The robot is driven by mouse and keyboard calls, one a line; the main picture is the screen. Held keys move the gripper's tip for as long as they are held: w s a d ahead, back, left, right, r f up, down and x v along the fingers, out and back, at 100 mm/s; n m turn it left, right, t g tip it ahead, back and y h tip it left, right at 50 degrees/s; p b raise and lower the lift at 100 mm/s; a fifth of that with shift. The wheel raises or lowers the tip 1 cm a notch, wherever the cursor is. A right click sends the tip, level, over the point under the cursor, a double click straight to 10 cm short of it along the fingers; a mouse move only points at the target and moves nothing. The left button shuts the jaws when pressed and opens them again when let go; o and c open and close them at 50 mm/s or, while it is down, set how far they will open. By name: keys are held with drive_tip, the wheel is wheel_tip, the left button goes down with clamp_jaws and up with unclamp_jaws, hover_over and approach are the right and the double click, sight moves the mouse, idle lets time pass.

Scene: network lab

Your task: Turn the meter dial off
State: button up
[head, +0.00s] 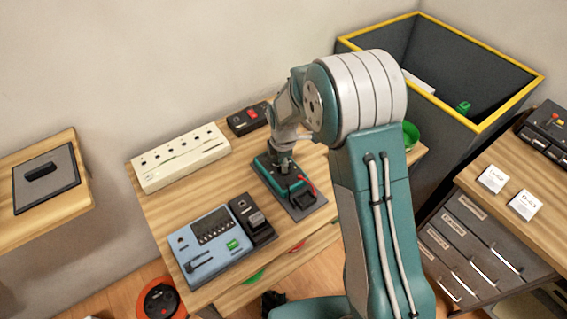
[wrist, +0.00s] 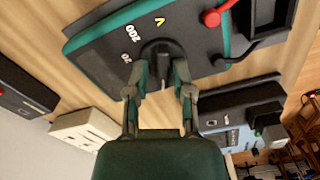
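The meter (head: 291,191) is a dark box with a teal rim and red and black leads, lying on the table. In the wrist view the meter (wrist: 100,42) fills the upper part, with the marks "200", "20" and "V" around its black dial (wrist: 156,52). My gripper (wrist: 156,82) is over the dial, its two fingers apart, one on each side of the dial's knob. I cannot tell whether either finger touches the knob. In the head view my gripper (head: 283,160) comes down onto the meter and hides the dial.
A cream socket strip (head: 180,158) and a black box with a red switch (head: 247,118) stand behind. A blue device (head: 208,246) sits at the front left of the table. A dark bin with a yellow rim (head: 499,112) stands at the right.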

drive_tip(key=shift+s, duration=0.1)
wheel_tip(320, 180, up, 12)
idle(0.7)
idle(0.3)
drive_tip(key=s+d+r+m+t, duration=0.3)
drive_tip(key=s+d+r+m, duration=0.6)
drive_tip(key=r, duration=0.4)
drive_tip(key=s+d+r+m+t, duration=0.1)
drive_tip(key=s+d+m, duration=0.1)
drive_tip(key=s+m, duration=0.4)
drive_tip(key=s+d+r+m+t, duration=0.1)
drive_tip(key=s+d+m, duration=0.2)
drive_tip(key=s, duration=0.8)
drive_tip(key=m, duration=0.2)
drive_tip(key=shift+d+r+m+t, duration=0.25)
drive_tip(key=shift+r+m+t, duration=0.05)
drive_tip(key=shift+m, duration=0.1)
